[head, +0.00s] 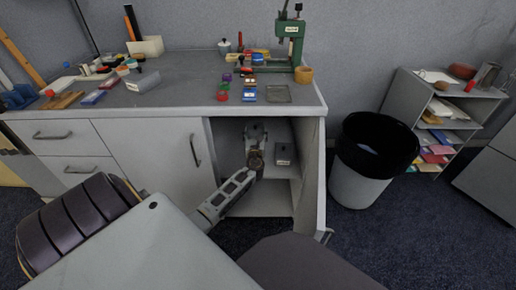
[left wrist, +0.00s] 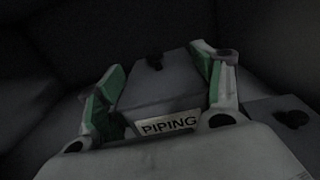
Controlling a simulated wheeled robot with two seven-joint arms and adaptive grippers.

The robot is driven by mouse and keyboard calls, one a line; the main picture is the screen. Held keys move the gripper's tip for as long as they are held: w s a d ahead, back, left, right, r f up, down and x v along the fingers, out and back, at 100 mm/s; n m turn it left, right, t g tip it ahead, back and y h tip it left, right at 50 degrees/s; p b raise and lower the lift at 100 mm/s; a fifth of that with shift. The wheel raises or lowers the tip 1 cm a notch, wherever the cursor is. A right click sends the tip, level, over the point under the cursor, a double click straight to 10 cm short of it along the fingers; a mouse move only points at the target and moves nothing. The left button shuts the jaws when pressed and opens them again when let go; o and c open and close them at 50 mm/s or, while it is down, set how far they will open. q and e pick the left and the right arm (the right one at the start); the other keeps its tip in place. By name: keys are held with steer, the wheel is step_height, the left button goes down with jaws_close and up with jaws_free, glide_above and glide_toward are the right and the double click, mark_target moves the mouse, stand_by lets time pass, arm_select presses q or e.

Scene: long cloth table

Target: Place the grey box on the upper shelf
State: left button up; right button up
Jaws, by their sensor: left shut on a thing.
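My left gripper (head: 255,148) reaches into the open cabinet, above the upper shelf (head: 283,173). In the left wrist view the left gripper (left wrist: 157,84) has its green-padded fingers on both sides of a grey box (left wrist: 150,88) with a dark knob and a "PIPING" label, and is shut on it. In the head view the held box is largely hidden by the gripper; I cannot tell whether it touches the shelf. A second grey box (head: 284,154) stands on the shelf to the right; a grey box with a knob also shows at right in the left wrist view (left wrist: 270,115). My right gripper is not in view.
The cabinet's side panel (head: 313,170) bounds the opening on the right and a closed door (head: 155,150) on the left. A black-topped bin (head: 362,180) stands right.

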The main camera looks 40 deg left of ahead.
arm_select(q)
steer(key=shift+f+b, duration=1.75)
steer(key=shift+f, duration=1.15)
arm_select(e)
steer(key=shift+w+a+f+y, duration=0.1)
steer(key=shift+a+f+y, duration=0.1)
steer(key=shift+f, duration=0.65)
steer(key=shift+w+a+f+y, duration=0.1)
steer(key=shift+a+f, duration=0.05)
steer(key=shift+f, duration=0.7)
arm_select(q)
steer(key=shift+f+b, duration=0.95)
steer(key=shift+f, duration=0.9)
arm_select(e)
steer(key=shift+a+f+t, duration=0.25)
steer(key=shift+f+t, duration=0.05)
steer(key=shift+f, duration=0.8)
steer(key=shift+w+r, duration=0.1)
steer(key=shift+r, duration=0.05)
arm_select(q)
steer(key=o, duration=1)
steer(key=shift+f, duration=0.15)
steer(key=shift+o, duration=0.9)
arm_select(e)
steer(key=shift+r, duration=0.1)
